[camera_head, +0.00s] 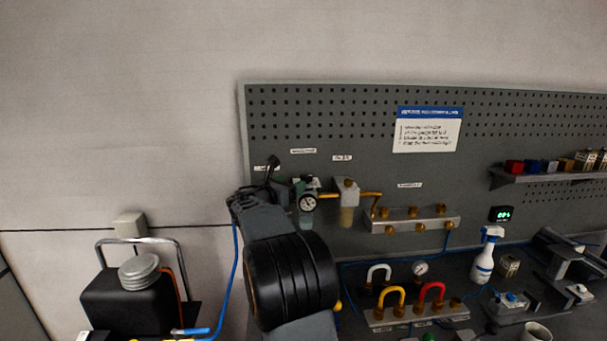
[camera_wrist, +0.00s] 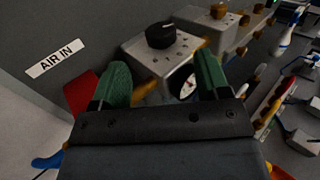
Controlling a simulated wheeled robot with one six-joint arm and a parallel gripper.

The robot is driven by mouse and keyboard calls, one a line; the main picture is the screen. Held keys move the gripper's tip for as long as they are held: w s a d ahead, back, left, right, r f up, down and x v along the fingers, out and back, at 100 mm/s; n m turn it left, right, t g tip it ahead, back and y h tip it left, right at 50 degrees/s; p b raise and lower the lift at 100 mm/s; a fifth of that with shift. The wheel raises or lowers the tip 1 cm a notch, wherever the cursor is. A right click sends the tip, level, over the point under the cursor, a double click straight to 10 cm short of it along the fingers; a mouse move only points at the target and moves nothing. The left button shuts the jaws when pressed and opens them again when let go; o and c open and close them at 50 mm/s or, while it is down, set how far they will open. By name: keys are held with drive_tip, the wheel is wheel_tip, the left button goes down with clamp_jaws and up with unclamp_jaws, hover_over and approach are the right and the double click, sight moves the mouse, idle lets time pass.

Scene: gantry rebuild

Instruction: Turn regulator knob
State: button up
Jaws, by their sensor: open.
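The black regulator knob (camera_wrist: 160,35) has a pale mark on top and sits on a grey metal block (camera_wrist: 172,57) in the wrist view. A round pressure gauge (camera_wrist: 187,87) is on the block's side; it also shows in the head view (camera_head: 307,203). My gripper (camera_wrist: 162,70) is open, with one green finger on each side of the picture. The knob appears beyond the fingertips and between them, with nothing held. In the head view my arm hides part of the regulator, and the knob is not clear there.
A second unit with a yellowish bowl (camera_head: 347,216) stands right of the regulator, joined by brass pipe. A manifold (camera_head: 412,220) lies farther right. A red part (camera_wrist: 82,92) is close to my left finger. A blue hose hangs by my arm.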

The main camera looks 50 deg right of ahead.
sight(304, 177)
drive_tip(key=shift+w+d+p, duration=0.2)
drive_tip(key=shift+d+p, duration=0.15)
drive_tip(key=shift+d, duration=0.85)
drive_tip(key=shift+w+d+p, duration=0.15)
drive_tip(key=shift+d+p, duration=0.25)
drive_tip(key=shift+d, duration=0.75)
drive_tip(key=shift+w+d+p, duration=0.2)
drive_tip(key=shift+d+p, duration=0.15)
drive_tip(key=shift+d, duration=0.85)
drive_tip(key=c, duration=0.9)
